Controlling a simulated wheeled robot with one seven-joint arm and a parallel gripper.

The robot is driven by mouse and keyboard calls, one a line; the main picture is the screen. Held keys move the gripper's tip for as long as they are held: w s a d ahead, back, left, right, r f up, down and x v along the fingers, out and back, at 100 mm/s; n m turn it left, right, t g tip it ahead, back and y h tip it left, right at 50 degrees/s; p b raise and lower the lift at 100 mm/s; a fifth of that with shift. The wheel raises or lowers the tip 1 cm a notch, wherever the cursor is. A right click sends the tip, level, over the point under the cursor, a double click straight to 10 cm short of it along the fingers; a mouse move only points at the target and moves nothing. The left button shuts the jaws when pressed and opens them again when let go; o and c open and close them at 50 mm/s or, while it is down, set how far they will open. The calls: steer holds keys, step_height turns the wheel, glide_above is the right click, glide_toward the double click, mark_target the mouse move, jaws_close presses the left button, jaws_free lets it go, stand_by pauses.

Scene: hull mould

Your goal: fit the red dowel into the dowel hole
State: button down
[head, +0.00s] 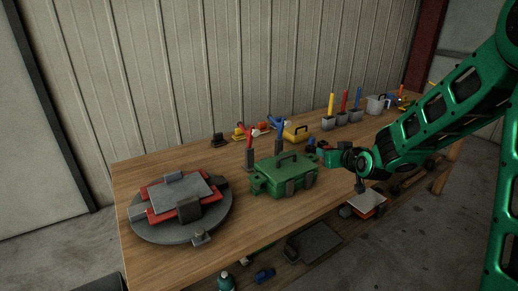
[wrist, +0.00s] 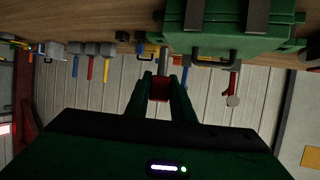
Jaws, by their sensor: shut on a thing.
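My gripper (wrist: 162,85) is shut on the red dowel (wrist: 160,90), which sits between its two fingertips in the wrist view. In the head view my gripper (head: 323,150) is above the table, just right of the green box (head: 284,176). The dowel is too small to make out clearly there. The green box, with a dark handle and grey clamps, also shows at the top of the wrist view (wrist: 230,40). A round grey base (head: 215,224) carrying a red and grey stacked mould (head: 178,190) stands at the left. I cannot make out the dowel hole in either view.
A red upright tool (head: 249,155) and a blue one (head: 278,138) stand behind the green box.

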steer(key=a+r+n+g+y, duration=0.1)
steer(key=a+n+y, duration=0.3)
steer(key=a, duration=1.9)
steer(key=shift+s+a+r+g, duration=0.4)
steer(key=shift+s+r, duration=0.05)
steer(key=shift+r, duration=0.1)
steer(key=shift+d, duration=0.1)
steer(key=shift+s+f, duration=0.1)
steer(key=shift+f, duration=2.75)
steer(key=shift+s+f, duration=0.1)
steer(key=shift+f, duration=2.15)
steer(key=shift+r, duration=0.1)
steer(key=shift+r, duration=1.8)
